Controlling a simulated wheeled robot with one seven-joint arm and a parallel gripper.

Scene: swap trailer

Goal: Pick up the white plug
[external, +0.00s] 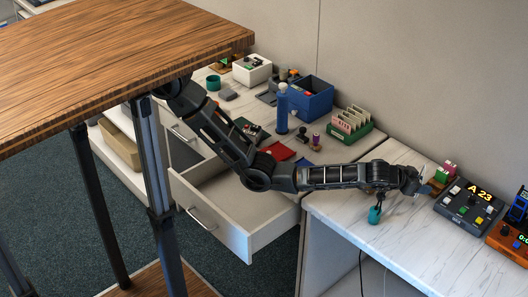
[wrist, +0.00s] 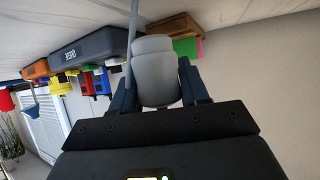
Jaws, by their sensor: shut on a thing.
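The white plug (wrist: 155,72) is pale grey-white with a rounded body and fills the space between my two fingers in the wrist view. A thin grey cord (wrist: 133,35) runs upward beside it in that picture. My gripper (wrist: 156,88) is shut on the plug, one dark blue finger on each side. In the external view my gripper (external: 414,184) is above the right-hand marble desk, left of the A 23 console. The plug shows there only as a small pale shape (external: 421,171) at the gripper's tip.
The A 23 console (external: 469,205) and an orange device (external: 512,240) stand to the right on the marble desk (external: 345,215). A teal item (external: 375,215) is below my wrist. A wooden holder (external: 438,184) with pink and green pieces is close by. An open drawer (external: 222,225) is at left.

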